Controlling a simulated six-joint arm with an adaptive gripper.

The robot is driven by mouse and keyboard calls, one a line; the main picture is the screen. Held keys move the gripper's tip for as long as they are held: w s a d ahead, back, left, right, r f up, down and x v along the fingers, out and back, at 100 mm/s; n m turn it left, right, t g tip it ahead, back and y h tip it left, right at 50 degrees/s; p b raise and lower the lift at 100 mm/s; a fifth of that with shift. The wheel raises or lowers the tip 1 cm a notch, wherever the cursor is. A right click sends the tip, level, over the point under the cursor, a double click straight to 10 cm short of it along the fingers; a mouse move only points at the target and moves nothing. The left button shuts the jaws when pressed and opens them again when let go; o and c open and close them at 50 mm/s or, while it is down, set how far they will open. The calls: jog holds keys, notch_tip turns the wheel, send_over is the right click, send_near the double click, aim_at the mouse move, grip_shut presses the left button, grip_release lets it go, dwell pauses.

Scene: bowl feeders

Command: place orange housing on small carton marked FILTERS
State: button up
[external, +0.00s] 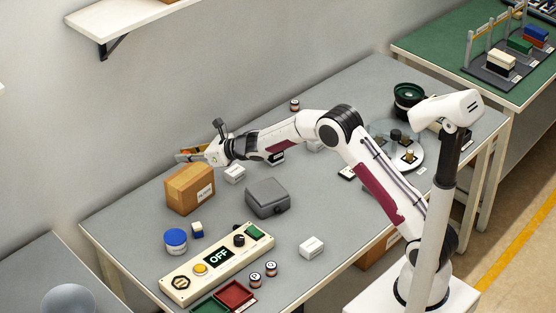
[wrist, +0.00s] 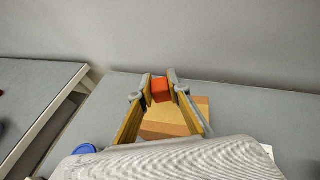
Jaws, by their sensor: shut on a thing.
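The orange housing (wrist: 161,90) is between the fingertips of my gripper (wrist: 160,88) in the wrist view. My gripper is shut on it. In the external view my gripper (external: 190,154) is above the back of the small carton marked FILTERS (external: 188,192), and only a bit of orange shows there. The carton is a brown box on the grey table with a white label on its front. In the wrist view the carton (wrist: 165,130) lies below the fingers. I cannot tell the exact gap between the housing and the carton top.
A grey box (external: 267,198) stands right of the carton, with small white boxes (external: 235,174) nearby. A blue-lidded jar (external: 175,241) and a control panel reading OFF (external: 218,262) are in front. The wall (wrist: 210,35) is close behind the table.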

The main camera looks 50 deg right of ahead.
aim_at(189, 174)
jog(key=shift+f, duration=0.85)
jog(key=shift+f, duration=0.1)
jog(key=shift+f, duration=1.75)
jog(key=shift+f, duration=0.1)
jog(key=o, duration=0.8)
jog(key=shift+s+d+r, duration=0.2)
jog(key=shift+s+r, duration=0.15)
jog(key=shift+s, duration=0.05)
jog(key=shift+v, duration=5.55)
